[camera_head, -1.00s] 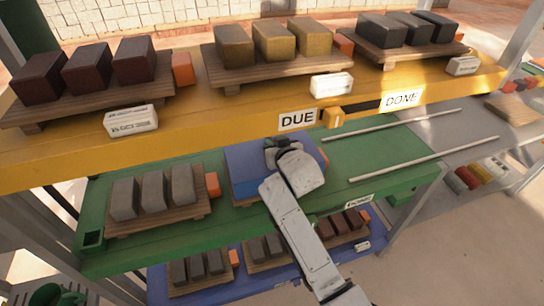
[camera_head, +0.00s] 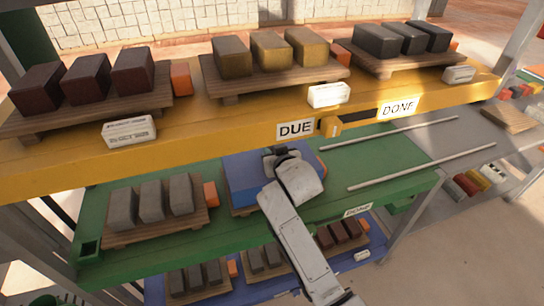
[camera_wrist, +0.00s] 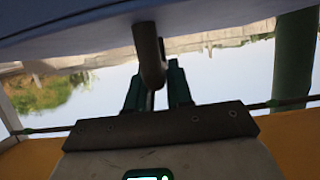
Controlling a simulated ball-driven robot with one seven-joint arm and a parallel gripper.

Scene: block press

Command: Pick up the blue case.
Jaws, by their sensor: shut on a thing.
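The blue case (camera_head: 242,172) is on the green shelf, on a wooden pallet (camera_head: 240,212) that shows beneath its left front edge. Part of the case is hidden behind my wrist and forearm. My gripper (camera_head: 276,158) is at the top of the case. In the wrist view, the pale blue-grey underside or face of the case (camera_wrist: 60,22) fills the top. A dark rounded handle (camera_wrist: 149,55) hangs from it, and my gripper (camera_wrist: 155,88) is shut on it. I cannot tell if the case is clear of the pallet.
The yellow shelf (camera_head: 220,140) with a DUE sign (camera_head: 296,129) overhangs just behind the case. A pallet of grey blocks (camera_head: 152,200) stands to the left. Two pale rails (camera_head: 420,167) lie to the right on bare green shelf (camera_head: 385,160). A blue shelf (camera_head: 290,283) is below.

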